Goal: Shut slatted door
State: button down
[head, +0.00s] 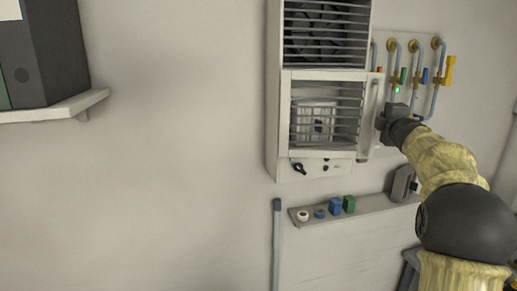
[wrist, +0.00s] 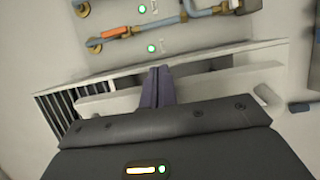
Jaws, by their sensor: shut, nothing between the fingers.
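The slatted door (head: 325,112) is the lower light-coloured panel with horizontal bars on the wall cabinet (head: 273,115). Its right edge sticks out past the cabinet side, so it looks ajar. A vertical handle (head: 374,108) runs along that edge. My gripper (head: 383,120) is at the right of the door, close to the handle. In the wrist view the door's slats (wrist: 55,112) show at the left, and the shut, empty fingers (wrist: 157,88) overlap the pale door edge and bar. I cannot tell whether they touch.
Pipes with coloured valves (head: 415,70) are on the wall right of the cabinet. A small shelf (head: 365,208) with rolls and boxes is below. A binder shelf (head: 55,108) is at far left. The wall between is clear.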

jog(key=shift+w+n+y+p, duration=0.3)
jog(key=shift+w+y+p, duration=0.25)
jog(key=shift+w, duration=0.2)
jog(key=shift+w+p, duration=0.2)
jog(key=shift+p, duration=0.1)
jog(key=shift+w+n+y+p, duration=0.3)
jog(key=shift+w+y+p, duration=0.15)
jog(key=shift+w, duration=0.2)
dwell(0.5)
jog(key=shift+w+a, duration=0.15)
dwell(0.5)
jog(key=shift+w, duration=0.25)
dwell(0.4)
jog(key=shift+y+p, duration=0.3)
jog(key=shift+p, duration=0.05)
